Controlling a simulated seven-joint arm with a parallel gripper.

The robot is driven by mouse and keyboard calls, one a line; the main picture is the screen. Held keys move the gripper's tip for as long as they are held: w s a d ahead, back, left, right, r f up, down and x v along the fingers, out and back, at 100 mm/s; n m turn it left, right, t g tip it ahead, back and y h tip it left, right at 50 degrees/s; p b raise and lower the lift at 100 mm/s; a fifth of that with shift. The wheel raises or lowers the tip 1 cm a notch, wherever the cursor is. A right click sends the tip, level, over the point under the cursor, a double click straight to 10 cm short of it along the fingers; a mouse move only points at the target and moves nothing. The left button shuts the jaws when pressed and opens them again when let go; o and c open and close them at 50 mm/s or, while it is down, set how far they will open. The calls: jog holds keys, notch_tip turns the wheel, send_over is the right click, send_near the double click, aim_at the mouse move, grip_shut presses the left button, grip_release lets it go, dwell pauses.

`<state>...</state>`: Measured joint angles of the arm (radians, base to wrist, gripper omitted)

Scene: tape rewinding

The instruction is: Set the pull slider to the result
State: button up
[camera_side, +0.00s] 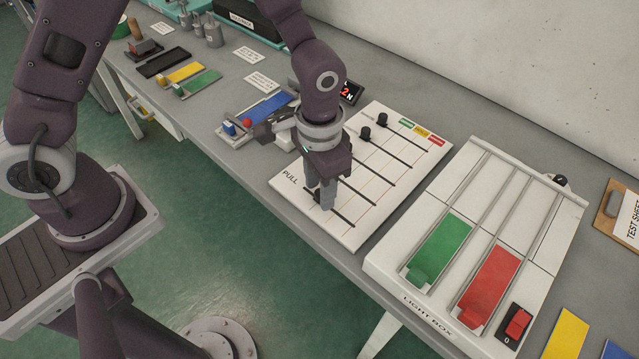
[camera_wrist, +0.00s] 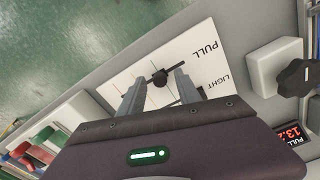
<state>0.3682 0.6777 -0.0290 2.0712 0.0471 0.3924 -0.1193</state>
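The white slider board (camera_side: 290,187) lies on the bench, with black slots and coloured lines. The word PULL is printed by its near left end. In the side view my gripper (camera_side: 322,200) points down at the board and mostly hides this knob. A small display (camera_wrist: 292,134) shows red digits that look like 13.2; it is partly hidden in the side view (camera_side: 350,91).
Two other black knobs (camera_side: 374,126) stand at the board's far end, by green, yellow and red labels (camera_side: 422,132). A light box (camera_side: 400,240) with green and red strips and a red switch (camera_side: 517,323) stands to the right. A blue plate device (camera_side: 265,108) is at left.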

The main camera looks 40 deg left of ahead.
notch_tip(320, 180, up, 7)
jog(key=shift+r, duration=0.1)
dwell(0.3)
jog(key=s+a+r+n+t, duration=0.1)
jog(key=s+a+r+t, duration=0.1)
jog(key=a+r, duration=0.5)
jog(key=s+a+r+n+t, duration=0.1)
jog(key=s+a+r, duration=0.2)
jog(key=s+r, duration=0.2)
jog(key=s+a+r+n+t, duration=0.1)
jog(key=s+a+r+t, duration=0.1)
jog(key=s+r, duration=0.3)
jog(key=s+a, duration=0.1)
jog(key=s, duration=0.2)
jog(key=shift+s+n+t, duration=0.3)
jog(key=shift+s, duration=0.1)
jog(key=shift+r, duration=0.15)
dwell(2.0)
